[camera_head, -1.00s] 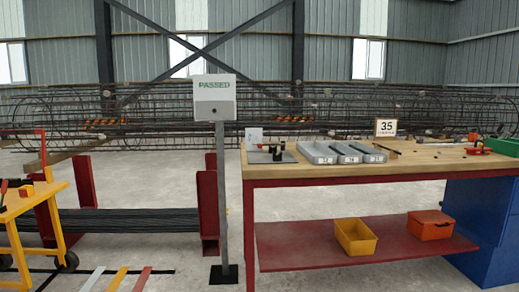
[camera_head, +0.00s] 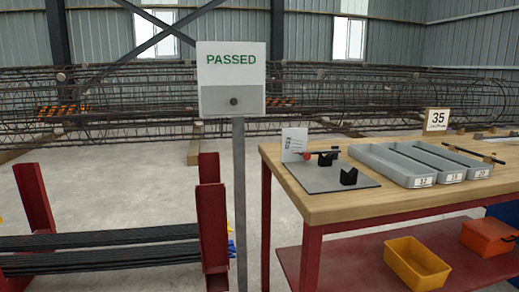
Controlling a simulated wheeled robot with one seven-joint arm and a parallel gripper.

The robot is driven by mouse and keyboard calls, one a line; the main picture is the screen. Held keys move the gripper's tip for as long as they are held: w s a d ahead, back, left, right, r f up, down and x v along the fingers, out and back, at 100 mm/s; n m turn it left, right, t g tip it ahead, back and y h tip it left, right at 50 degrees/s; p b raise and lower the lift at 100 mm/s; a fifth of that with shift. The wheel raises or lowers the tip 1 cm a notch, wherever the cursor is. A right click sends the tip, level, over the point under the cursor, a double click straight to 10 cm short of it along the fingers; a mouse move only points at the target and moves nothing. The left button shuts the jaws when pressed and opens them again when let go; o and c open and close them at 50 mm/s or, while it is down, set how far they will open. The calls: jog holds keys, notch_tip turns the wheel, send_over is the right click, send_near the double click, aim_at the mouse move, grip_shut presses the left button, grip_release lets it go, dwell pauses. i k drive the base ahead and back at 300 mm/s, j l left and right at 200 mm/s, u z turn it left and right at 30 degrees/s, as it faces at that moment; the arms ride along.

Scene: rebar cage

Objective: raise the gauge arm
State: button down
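A gauge fixture sits on the near left part of the wooden workbench (camera_head: 400,196). It has a flat grey plate (camera_head: 318,183) with black blocks, one (camera_head: 348,177) near its front edge and one (camera_head: 326,160) further back. What looks like the gauge arm, a thin dark bar (camera_head: 322,152) with a red knob (camera_head: 306,155) at its left end, lies about level at the back of the plate. Its pivot is too small to make out. A small white printed card (camera_head: 294,143) stands behind it. My gripper is not in view.
A grey post carries a PASSED sign (camera_head: 231,72) left of the bench. Grey trays (camera_head: 398,168) and a 35 sign (camera_head: 437,120) are on the bench. A yellow bin (camera_head: 416,265) and an orange box (camera_head: 488,237) sit on the lower shelf. Red rack posts (camera_head: 212,225) hold bars at left.

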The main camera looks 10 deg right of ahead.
aim_at(307, 155)
jog(key=i+j, duration=0.3)
jog(key=i, duration=0.15)
jog(key=i+j, duration=0.25)
jog(key=i, duration=0.2)
